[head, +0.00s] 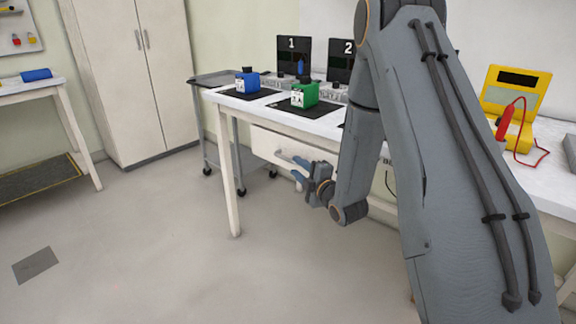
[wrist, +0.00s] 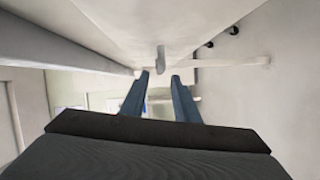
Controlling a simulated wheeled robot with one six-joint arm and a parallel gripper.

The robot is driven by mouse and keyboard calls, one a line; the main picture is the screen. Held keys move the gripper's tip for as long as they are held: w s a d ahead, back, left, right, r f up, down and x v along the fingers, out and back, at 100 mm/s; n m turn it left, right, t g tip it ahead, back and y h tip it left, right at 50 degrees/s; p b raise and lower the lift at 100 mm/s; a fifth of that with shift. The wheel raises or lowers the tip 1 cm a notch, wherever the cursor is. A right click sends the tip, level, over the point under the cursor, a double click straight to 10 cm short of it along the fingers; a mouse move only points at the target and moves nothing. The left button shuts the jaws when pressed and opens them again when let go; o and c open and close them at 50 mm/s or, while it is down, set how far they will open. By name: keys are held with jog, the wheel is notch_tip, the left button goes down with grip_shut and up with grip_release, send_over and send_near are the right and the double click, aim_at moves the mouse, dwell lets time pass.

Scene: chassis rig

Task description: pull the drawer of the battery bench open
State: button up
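The battery bench (head: 222,98) has a white top, with a white drawer (head: 262,142) under its front edge. A pale bar handle (head: 290,161) runs along the drawer front, partly hidden by my gripper and arm. My gripper (head: 299,178) is at the drawer front, close to the handle. In the wrist view, my gripper (wrist: 162,82) has its two blue fingers apart with an empty-looking gap. A grey end of the handle (wrist: 160,58) shows just beyond the fingertips, roughly in line with the gap. The drawer front (wrist: 130,25) looks closed. I cannot tell whether the fingers touch the handle.
A blue battery (head: 247,82) and a green battery (head: 304,94) stand on dark mats on the bench. A yellow meter (head: 511,100) stands at right. A bench leg (head: 230,185) and a wheeled cart (head: 215,80) are at left. The floor before the bench is clear.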

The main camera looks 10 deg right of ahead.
aim_at(288, 160)
jog(key=x, duration=0.7)
grip_shut()
